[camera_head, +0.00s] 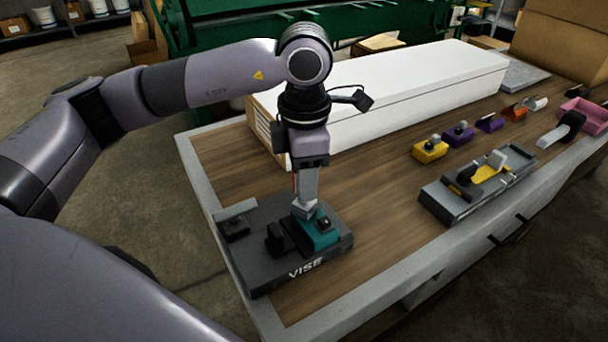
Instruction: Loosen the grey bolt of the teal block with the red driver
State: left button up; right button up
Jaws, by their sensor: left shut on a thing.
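The teal block (326,238) sits in a dark vise (262,280) marked "VISE" at the near left corner of the bench. A small dark fitting (322,223) shows on top of the block. My left gripper (304,206) points straight down over the block's upper left part, its fingertips at or just above it. It is shut; a thin red sliver (294,183) along its finger looks like the red driver, otherwise hidden. The grey bolt cannot be made out apart from the fingertips. Whether the driver touches it cannot be told. My right gripper is out of view.
A long white box (400,98) lies behind my left gripper. To the right stand a grey fixture with yellow parts (478,182), a yellow block (430,150), purple blocks (458,134), and a pink bin (586,114). Bare wood (375,215) lies right of the vise.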

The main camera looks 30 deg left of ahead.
pick_arm(q)
jog(key=shift+n, duration=0.6)
jog(key=shift+n, duration=1.7)
jog(key=shift+n+b, duration=0.35)
jog(key=shift+n, duration=1.35)
